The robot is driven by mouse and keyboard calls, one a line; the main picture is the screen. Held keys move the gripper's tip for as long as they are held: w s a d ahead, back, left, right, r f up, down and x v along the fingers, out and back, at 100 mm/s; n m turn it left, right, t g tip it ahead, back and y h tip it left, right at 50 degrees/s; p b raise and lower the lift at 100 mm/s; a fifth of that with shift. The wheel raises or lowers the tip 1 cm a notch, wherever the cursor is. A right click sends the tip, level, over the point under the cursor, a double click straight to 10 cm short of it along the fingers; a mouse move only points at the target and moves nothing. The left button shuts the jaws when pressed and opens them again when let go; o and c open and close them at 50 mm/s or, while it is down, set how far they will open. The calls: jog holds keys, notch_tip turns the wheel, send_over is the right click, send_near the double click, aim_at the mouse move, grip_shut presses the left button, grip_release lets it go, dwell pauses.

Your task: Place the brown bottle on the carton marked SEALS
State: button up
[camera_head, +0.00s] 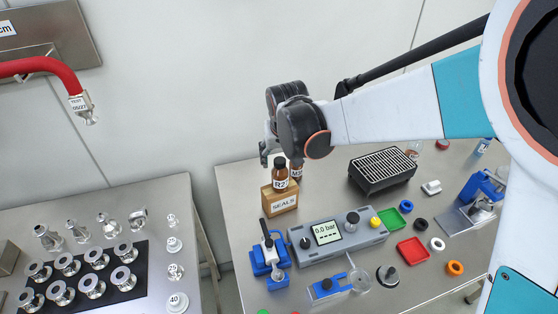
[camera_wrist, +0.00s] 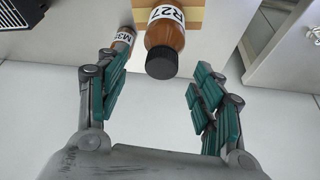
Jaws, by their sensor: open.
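A brown bottle with a black cap and a label starting R2 (camera_head: 281,175) stands upright on the carton marked SEALS (camera_head: 280,201). In the wrist view the same bottle (camera_wrist: 166,35) stands on the tan carton (camera_wrist: 195,14), its cap towards me. My gripper (camera_head: 268,154) is open and empty, close above the bottle. In the wrist view its fingers (camera_wrist: 159,72) are spread to either side of the cap, with gaps on both sides. A second brown bottle with a label starting M3 (camera_wrist: 123,39) stands beside the carton; it is partly hidden in the head view (camera_head: 296,171).
A blue clamp device (camera_head: 268,258) is in front of the carton. Red (camera_head: 413,249) and green (camera_head: 390,218) trays lie to the right. A separate table at left holds metal fittings.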

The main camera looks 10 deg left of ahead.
aim_at(281, 175)
jog(key=v, duration=0.5)
jog(key=shift+p, duration=0.3)
jog(key=shift+f, duration=0.1)
